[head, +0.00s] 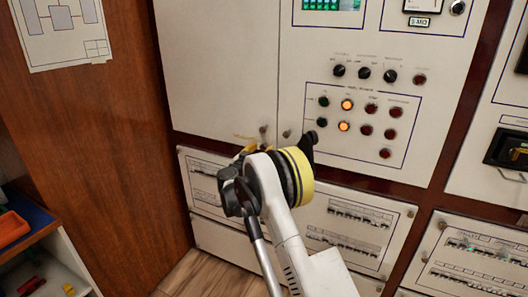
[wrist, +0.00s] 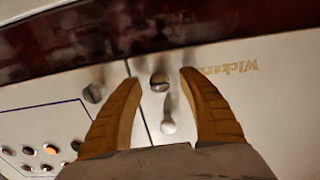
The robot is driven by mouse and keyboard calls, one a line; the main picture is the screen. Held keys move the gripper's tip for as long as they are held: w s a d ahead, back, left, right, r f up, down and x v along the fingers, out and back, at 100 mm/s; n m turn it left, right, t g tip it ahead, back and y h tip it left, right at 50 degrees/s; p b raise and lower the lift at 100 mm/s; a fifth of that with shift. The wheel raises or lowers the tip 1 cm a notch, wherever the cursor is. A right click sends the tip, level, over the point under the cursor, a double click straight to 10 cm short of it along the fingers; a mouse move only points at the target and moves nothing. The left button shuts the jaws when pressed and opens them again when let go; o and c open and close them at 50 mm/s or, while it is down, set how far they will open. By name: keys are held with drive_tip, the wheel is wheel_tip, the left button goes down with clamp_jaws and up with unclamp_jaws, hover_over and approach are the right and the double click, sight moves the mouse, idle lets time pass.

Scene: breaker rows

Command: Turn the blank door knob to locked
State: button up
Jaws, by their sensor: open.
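The blank door (head: 215,60) is the plain pale left panel, and it looks closed. Its small metal knob (head: 262,130) sits near its lower right corner. In the wrist view the knob (wrist: 160,82) shows a dark slot-like line; I cannot tell its lock setting. A pale round piece (wrist: 168,128) shows below it in that view. My gripper (wrist: 160,77) is open, with ochre fingers on either side of the knob and visible gaps to both. In the head view my gripper (head: 250,147) is at the door's lower edge, mostly hidden by my wrist.
A second knob (head: 286,133) is close by on the neighbouring panel (head: 310,70), across a seam; it also shows in the wrist view (wrist: 95,92). That panel carries lit and dark lamps (head: 346,105) and black rotary knobs (head: 364,73). Breaker rows (head: 360,214) lie below.

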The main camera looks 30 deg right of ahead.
drive_tip(key=shift+x, duration=0.9)
clamp_jaws()
